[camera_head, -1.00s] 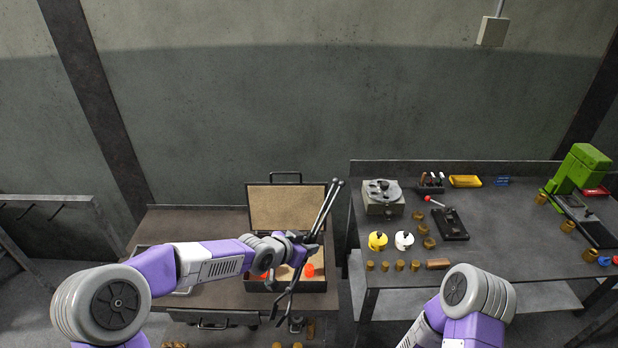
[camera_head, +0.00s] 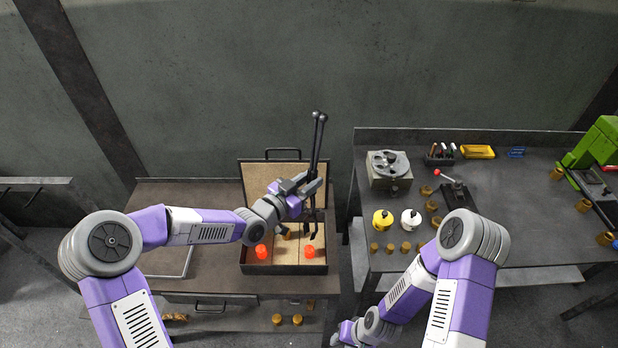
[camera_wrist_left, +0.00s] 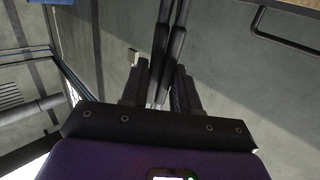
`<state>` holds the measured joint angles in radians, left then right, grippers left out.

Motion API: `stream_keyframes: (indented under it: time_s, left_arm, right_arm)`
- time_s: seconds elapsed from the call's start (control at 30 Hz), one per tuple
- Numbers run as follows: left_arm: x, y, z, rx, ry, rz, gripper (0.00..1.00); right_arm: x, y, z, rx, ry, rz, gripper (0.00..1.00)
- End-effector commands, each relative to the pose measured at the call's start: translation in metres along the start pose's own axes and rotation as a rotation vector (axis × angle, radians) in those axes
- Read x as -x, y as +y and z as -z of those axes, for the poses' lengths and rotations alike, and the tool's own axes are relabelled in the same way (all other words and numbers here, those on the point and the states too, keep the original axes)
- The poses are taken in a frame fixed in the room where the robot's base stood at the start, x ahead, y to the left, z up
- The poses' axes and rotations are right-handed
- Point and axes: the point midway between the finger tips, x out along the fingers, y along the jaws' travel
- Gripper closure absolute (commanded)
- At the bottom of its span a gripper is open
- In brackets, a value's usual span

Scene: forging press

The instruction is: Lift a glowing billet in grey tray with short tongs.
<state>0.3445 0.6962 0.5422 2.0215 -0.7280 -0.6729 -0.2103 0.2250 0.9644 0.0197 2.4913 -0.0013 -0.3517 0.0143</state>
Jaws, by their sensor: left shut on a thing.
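My left gripper (camera_head: 312,188) is shut on the short tongs (camera_head: 316,150). The tongs are dark and nearly upright, with ball-ended handles up and jaws down over the right part of the open grey tray (camera_head: 290,269). In the left wrist view the tongs' dark arms (camera_wrist_left: 168,55) run up between my fingers (camera_wrist_left: 158,90). Two glowing orange billets stand in the tray: a left one (camera_head: 261,251) and a right one (camera_head: 309,251). The jaw tips are just above the right billet; I cannot tell if they touch it. My right gripper (camera_head: 345,334) is low at the bottom edge, its fingers unclear.
The tray's raised lid (camera_head: 262,178) with a handle stands behind it. A duller brown billet (camera_head: 288,235) is partly hidden in the tray. The right bench (camera_head: 490,240) holds yellow and white pots, brass pieces and a green press (camera_head: 595,150). A gap separates the benches.

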Motion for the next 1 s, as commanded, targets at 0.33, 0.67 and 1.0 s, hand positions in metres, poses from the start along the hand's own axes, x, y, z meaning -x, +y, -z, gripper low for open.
stream_keyframes:
  time_s: [0.33, 0.67, 1.0]
  left_arm:
    - [-0.003, 0.000, -0.030, -0.001, 0.005, 0.000, 1.00]
    - [-0.004, 0.000, -0.045, -0.003, 0.006, 0.000, 1.00]
    - [-0.004, 0.000, -0.045, -0.003, 0.005, 0.000, 0.69]
  right_arm:
    - [-0.014, 0.005, 0.001, 0.000, 0.001, 0.000, 0.63]
    - [-0.031, 0.011, 0.002, 0.000, 0.001, 0.000, 0.63]
    - [-0.031, 0.011, 0.002, 0.000, 0.001, 0.000, 0.63]
